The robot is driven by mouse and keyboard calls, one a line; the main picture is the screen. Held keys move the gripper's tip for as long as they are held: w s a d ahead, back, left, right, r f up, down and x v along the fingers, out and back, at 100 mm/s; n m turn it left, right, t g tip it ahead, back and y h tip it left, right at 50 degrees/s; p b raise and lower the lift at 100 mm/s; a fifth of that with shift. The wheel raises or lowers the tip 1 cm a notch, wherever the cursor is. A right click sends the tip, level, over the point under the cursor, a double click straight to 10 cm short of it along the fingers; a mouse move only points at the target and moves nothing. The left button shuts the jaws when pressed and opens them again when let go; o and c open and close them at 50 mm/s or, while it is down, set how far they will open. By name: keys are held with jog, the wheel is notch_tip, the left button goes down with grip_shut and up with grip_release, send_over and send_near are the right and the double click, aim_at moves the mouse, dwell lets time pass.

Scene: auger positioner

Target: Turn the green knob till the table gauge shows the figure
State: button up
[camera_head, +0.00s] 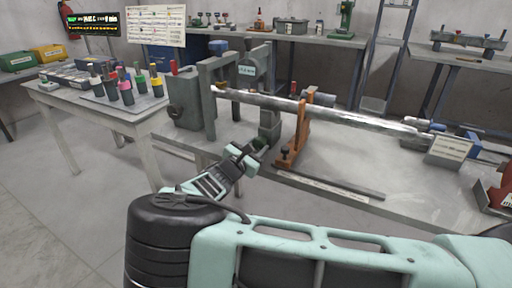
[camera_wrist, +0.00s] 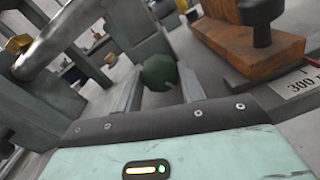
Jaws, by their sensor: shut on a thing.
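The green knob (camera_wrist: 160,72) shows in the wrist view as a dark green ball between the two fingers. My gripper (camera_wrist: 159,82) is shut on it, one finger on each side. In the head view my gripper (camera_head: 255,149) is at the front edge of the workbench, low beside the grey upright, and mostly hides the knob. A long steel shaft (camera_head: 330,113) runs from the frame to the right.
An orange bracket (camera_head: 298,135) stands just right of my gripper and appears close as a brown block (camera_wrist: 250,45) in the wrist view. A labelled strip (camera_head: 320,186) lies along the bench front. A side table (camera_head: 150,103) with coloured-top tools is at left. The floor between is clear.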

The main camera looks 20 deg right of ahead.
jog(key=m, duration=0.4)
jog(key=m+b, duration=0.1)
jog(key=m, duration=0.3)
jog(key=shift+b, duration=0.3)
jog(key=m+b, duration=0.1)
jog(key=m, duration=0.2)
jog(key=shift+s+f+y+b, duration=0.1)
jog(key=shift+f+y+b, duration=0.05)
jog(key=shift+y+b, duration=0.2)
jog(key=m+b, duration=0.2)
jog(key=m, duration=0.1)
jog(key=shift+m, duration=0.4)
jog(key=m+b, duration=0.1)
jog(key=b, duration=0.1)
jog(key=m+b, duration=0.1)
jog(key=m, duration=0.1)
jog(key=shift+d+f+m+t+y+b, duration=0.1)
jog(key=shift+m+t+y+b, duration=0.2)
jog(key=shift+b, duration=0.1)
jog(key=m+b, duration=0.4)
jog(key=shift+f+b, duration=0.1)
jog(key=shift+b, duration=0.2)
jog(key=m+b, duration=0.4)
jog(key=shift+b, duration=0.35)
jog(key=shift+m+t+b, duration=0.3)
jog(key=shift+m+b, duration=0.85)
jog(key=shift+m, duration=0.15)
jog(key=shift+r, duration=0.25)
